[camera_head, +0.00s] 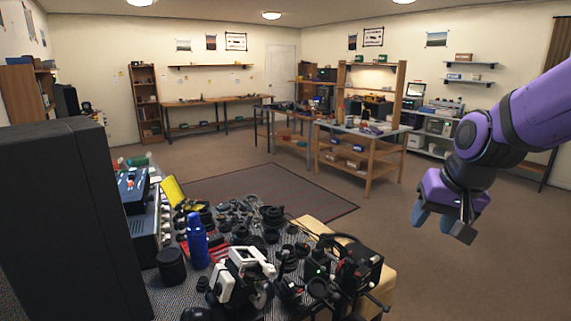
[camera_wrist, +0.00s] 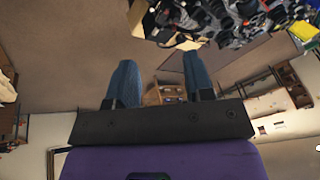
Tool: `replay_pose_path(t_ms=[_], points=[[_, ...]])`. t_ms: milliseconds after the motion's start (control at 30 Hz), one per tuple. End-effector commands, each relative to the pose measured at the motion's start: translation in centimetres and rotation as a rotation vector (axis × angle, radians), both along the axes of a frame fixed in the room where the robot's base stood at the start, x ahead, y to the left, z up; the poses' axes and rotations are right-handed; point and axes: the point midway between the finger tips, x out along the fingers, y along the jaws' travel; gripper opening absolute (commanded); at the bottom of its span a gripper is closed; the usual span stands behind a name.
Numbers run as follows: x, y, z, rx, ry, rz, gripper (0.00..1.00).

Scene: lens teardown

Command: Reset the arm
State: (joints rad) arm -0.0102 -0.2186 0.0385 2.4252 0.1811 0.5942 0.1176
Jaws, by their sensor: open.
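My purple arm reaches in from the right edge of the head view. My gripper (camera_head: 437,222) hangs in free air to the right of the cluttered table, well apart from it. In the wrist view my gripper (camera_wrist: 160,82) shows two blue-grey fingers spread wide with nothing between them. The wrist view is upside down, with the floor and the table's clutter at the top.
The near table (camera_head: 388,283) is crowded with lens parts, a blue bottle (camera_head: 197,241), a black cylinder (camera_head: 171,266) and a white clamp-like device (camera_head: 240,272). A large black box (camera_head: 70,220) stands at left. Open brown floor (camera_head: 420,275) lies below my gripper. A wooden workbench (camera_head: 368,165) stands further back.

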Motion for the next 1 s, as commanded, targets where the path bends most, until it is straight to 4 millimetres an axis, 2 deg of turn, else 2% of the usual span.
replay_pose_path(t_ms=[33, 300, 700, 833, 1000], points=[[-0.9, -0.2, 0.9, -0.008, -0.014, 0.011, 0.48], [-6.0, -1.3, 4.5, -0.066, -0.061, 0.074, 0.48], [-13.5, -2.9, 7.6, -0.155, -0.118, 0.142, 0.48], [-14.9, -3.3, 7.9, -0.174, -0.126, 0.153, 0.48], [-15.7, -3.4, 8.0, -0.184, -0.129, 0.158, 0.48]])
